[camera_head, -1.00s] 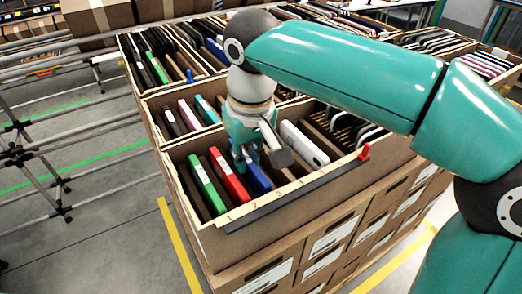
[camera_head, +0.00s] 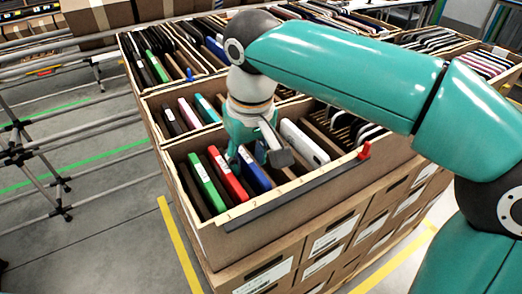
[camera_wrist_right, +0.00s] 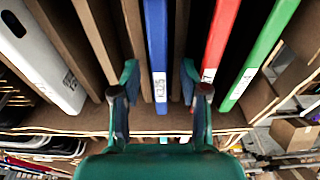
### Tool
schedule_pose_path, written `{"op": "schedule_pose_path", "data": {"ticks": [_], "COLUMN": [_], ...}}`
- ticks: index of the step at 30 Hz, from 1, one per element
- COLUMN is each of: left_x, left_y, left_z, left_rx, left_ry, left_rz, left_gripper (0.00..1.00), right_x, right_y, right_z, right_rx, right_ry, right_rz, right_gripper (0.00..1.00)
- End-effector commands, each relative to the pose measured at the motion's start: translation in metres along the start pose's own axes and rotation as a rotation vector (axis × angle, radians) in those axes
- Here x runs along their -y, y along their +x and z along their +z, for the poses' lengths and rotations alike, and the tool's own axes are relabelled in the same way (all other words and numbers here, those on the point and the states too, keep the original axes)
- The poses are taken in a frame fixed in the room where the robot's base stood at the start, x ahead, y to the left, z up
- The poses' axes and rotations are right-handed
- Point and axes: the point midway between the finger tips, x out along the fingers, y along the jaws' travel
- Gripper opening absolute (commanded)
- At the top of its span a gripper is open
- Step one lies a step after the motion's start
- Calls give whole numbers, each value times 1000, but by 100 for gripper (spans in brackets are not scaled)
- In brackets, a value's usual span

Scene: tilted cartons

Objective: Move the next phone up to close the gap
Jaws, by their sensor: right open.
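The front carton (camera_head: 275,207) holds phones standing on edge between brown dividers: a green phone (camera_head: 207,183), a red phone (camera_head: 230,176), a blue phone (camera_head: 256,178) and a white phone (camera_head: 305,143). My right gripper (camera_head: 253,157) points down into this carton at the blue phone. In the right wrist view, my right gripper (camera_wrist_right: 160,80) is open, one finger on each side of the blue phone (camera_wrist_right: 157,45), with visible space beside it. The red phone (camera_wrist_right: 219,45) and green phone (camera_wrist_right: 258,55) are to the right, the white phone (camera_wrist_right: 38,55) to the left. My left gripper is not in view.
More cartons with phones stand behind, including one with pink and teal phones (camera_head: 190,115). A dark strip (camera_head: 300,190) and a red clip (camera_head: 364,151) sit along the front rim. A metal rail frame (camera_head: 60,150) stands left. Floor at lower left is clear.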

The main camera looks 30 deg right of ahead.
Motion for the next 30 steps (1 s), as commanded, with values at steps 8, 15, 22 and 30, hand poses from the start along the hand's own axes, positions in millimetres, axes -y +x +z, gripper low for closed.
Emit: {"op": "schedule_pose_path", "data": {"ticks": [8,15,22,30], "left_x": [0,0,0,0], "left_y": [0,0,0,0], "left_z": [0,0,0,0], "left_rx": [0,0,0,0], "left_ry": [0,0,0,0], "left_rz": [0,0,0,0], "left_gripper": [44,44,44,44], "right_x": [0,1,1,0], "right_y": [-9,-48,-91,-115], "right_z": [-1,-3,-3,-3], "right_rx": [-2,-4,-3,0], "right_ry": [0,0,0,-1], "right_rz": [-1,-2,-1,0], "right_gripper": [44,44,44,44]}}
